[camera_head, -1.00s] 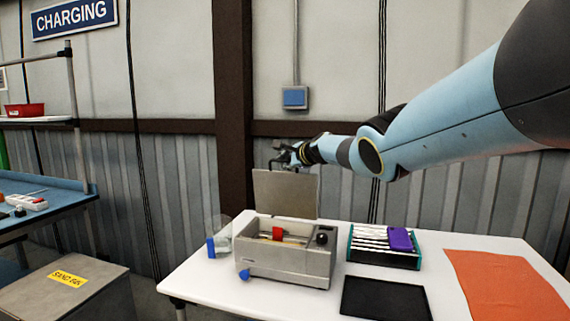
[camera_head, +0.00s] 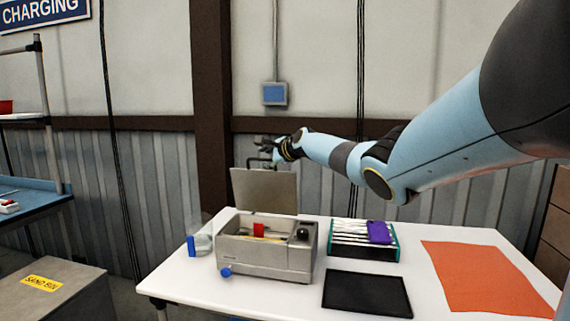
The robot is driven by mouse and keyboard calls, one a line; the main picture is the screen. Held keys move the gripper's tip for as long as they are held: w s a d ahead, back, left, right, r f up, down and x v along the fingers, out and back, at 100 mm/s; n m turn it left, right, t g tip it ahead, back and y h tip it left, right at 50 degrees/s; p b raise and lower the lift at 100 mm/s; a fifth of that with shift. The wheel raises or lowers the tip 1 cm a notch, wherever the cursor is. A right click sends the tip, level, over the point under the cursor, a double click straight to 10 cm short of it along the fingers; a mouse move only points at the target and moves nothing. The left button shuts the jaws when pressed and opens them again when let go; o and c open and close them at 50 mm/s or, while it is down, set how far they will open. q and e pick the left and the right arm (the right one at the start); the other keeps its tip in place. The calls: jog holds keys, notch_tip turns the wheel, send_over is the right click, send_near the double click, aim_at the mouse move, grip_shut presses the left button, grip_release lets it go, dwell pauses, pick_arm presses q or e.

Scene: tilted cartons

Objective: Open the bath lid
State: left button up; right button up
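The grey metal bath (camera_head: 265,259) stands on the white table, with a dark knob on its right top and a blue knob low at the front. Its flat grey lid (camera_head: 264,190) stands upright at the back edge, so the bath is open. A red item (camera_head: 259,230) shows inside. My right gripper (camera_head: 266,158) is just behind and above the lid's top edge; it is small and dark, and its finger state is hard to make out. Whether it touches the lid cannot be told. My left gripper is not in view.
A clear bottle with a blue cap (camera_head: 198,243) lies left of the bath. A rack with a purple item (camera_head: 379,232) is to the right. A black mat (camera_head: 367,292) and orange cloth (camera_head: 487,278) lie in front and right. A sand bin (camera_head: 45,290) stands at left.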

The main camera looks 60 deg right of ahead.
jog(key=s+a, duration=0.3)
jog(key=s, duration=0.7)
jog(key=shift+s+a+r, duration=0.2)
jog(key=shift+s+a, duration=0.05)
jog(key=shift+s, duration=0.15)
